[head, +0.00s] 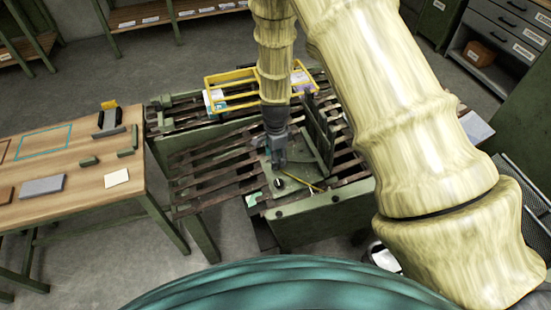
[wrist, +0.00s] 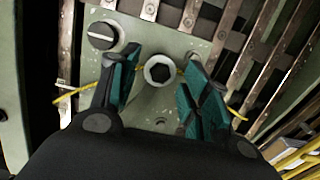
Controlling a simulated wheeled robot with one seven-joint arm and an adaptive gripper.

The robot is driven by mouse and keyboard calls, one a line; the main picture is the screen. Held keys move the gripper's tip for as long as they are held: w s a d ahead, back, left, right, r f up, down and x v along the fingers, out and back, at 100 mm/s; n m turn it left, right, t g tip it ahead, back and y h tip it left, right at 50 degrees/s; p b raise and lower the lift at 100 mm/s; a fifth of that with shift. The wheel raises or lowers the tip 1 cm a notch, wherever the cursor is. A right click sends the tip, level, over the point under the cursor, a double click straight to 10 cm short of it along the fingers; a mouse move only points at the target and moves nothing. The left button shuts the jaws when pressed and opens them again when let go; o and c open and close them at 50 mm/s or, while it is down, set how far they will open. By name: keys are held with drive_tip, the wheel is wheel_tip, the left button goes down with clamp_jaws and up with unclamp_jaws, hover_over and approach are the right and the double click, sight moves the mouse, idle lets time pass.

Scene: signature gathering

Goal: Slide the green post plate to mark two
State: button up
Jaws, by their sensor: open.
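A pale green plate (wrist: 178,42) lies on the slatted bench in the wrist view. A round metal post with a dark hex socket (wrist: 159,71) stands on it, and a black slotted knob (wrist: 102,36) sits to its left. My gripper (wrist: 160,66) is open, with one teal-padded finger on each side of the post; a gap shows beside the post, and whether either finger touches it is unclear. In the head view my gripper (head: 278,162) points down over the green plate (head: 290,187), which is partly hidden by my arm. I can make out no numbered mark.
A thin yellow cord or rod (wrist: 72,96) crosses the plate behind the fingers. Dark metal slats (head: 210,160) surround it. A yellow frame (head: 228,76) stands behind my gripper. A wooden table (head: 80,200) with small blocks is at the left.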

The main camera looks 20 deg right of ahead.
drive_tip(key=shift+f, duration=1.2)
drive_tip(key=shift+c, duration=0.3)
clamp_jaws()
